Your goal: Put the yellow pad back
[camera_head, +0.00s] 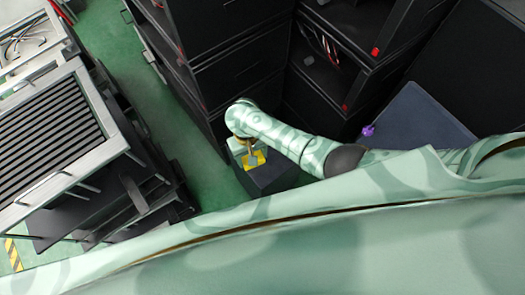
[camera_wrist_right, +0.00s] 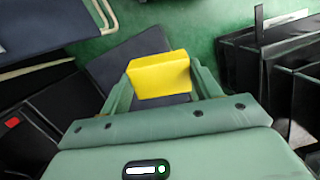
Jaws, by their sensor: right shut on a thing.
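The yellow pad (camera_wrist_right: 160,76) is a small block held between the fingers of my right gripper (camera_wrist_right: 160,84) in the right wrist view. In the head view the yellow pad (camera_head: 253,159) shows at the end of my right arm, with my right gripper (camera_head: 248,150) shut on it. It is over or close to a dark box-like surface (camera_head: 272,178); I cannot tell whether it touches. My left gripper is not in view.
Black cabinets (camera_head: 225,50) stand behind and beside the right arm. A dark blue-grey panel (camera_head: 425,120) with a small purple item (camera_head: 368,130) is at the right. A grey slatted rack (camera_head: 45,135) stands at the left. Green floor (camera_head: 180,130) lies open between them.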

